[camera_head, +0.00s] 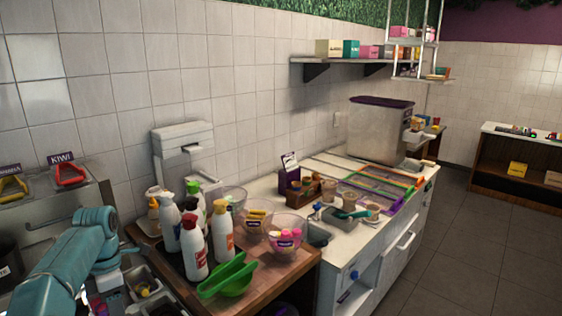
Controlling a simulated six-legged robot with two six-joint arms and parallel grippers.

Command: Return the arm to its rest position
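My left arm, teal, comes in from the lower left and bends down at its wrist. Its gripper end (108,264) is over the metal topping bins beside the wooden counter; the fingers are too small and hidden to tell whether they are open or shut, or whether they hold anything. My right arm and gripper are not in view.
Several sauce bottles (193,246) stand on the wooden counter (286,274), close right of my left gripper. A green scoop-like tool (228,278) and glass bowls (287,232) are beside them. A topping bin (143,287) lies below the arm. Open floor (462,255) is at right.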

